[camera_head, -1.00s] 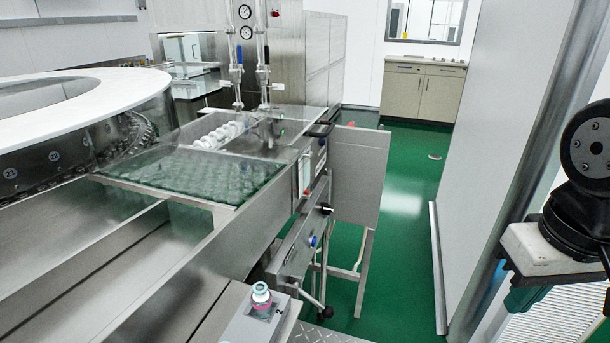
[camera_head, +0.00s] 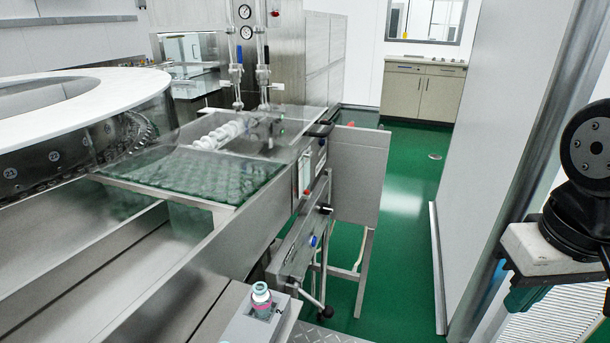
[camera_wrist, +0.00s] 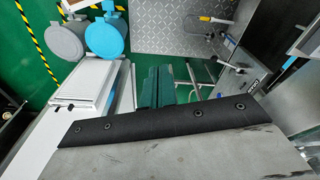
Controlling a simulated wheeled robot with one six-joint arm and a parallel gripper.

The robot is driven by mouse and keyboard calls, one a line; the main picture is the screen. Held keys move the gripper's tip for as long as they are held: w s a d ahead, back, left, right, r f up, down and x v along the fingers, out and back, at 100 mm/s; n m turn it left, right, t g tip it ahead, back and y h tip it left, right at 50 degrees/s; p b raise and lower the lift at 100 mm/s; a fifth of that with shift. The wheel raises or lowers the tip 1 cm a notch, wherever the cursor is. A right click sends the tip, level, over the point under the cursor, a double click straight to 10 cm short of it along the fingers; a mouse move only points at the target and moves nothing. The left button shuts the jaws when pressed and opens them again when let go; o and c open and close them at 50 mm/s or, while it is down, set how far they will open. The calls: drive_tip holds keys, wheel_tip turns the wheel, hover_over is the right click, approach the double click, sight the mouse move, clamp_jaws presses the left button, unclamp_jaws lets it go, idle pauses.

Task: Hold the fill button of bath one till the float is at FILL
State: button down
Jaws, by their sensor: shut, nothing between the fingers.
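The rotary washer's front side carries a slanted control panel (camera_head: 296,255) with a small blue button (camera_head: 313,241) and a black knob (camera_head: 325,209) above it. I cannot read which control is the fill button of bath one. A pale upright sight tube (camera_head: 304,172) is on the side above, with a small red spot near its foot; the float and FILL mark are too small to make out. My gripper is teal and partly hidden below the arm's wrist at the right (camera_head: 523,298). Its dark green fingers (camera_wrist: 157,88) show in the wrist view, shut and empty, away from the panel.
A side panel (camera_head: 357,175) juts from the washer. Green floor (camera_head: 400,245) lies clear between it and a white wall (camera_head: 500,130). The wrist view shows grey (camera_wrist: 65,42) and blue (camera_wrist: 105,36) round lids.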

drive_tip(key=w+a+f+n+t+y, duration=0.1)
drive_tip(key=w+a+f+n+t, duration=0.15)
drive_tip(key=w+f, duration=1)
drive_tip(key=w+a+f+n+t, duration=0.1)
drive_tip(key=w+f+n, duration=0.2)
drive_tip(key=w+f, duration=0.9)
drive_tip(key=w+a+f+n+t+y, duration=0.1)
drive_tip(key=w+a+f+n, duration=0.15)
drive_tip(key=w+f, duration=1)
drive_tip(key=a+f+n+t+y, duration=0.3)
drive_tip(key=f+n+t, duration=0.15)
drive_tip(key=f, duration=0.25)
drive_tip(key=w+a+r+n+t+y, duration=0.2)
drive_tip(key=r+t, duration=0.4)
drive_tip(key=r, duration=0.5)
drive_tip(key=shift+w+t+y, duration=0.3)
drive_tip(key=shift+w+y, duration=0.2)
drive_tip(key=shift+w, duration=0.15)
drive_tip(key=shift+a, duration=0.1)
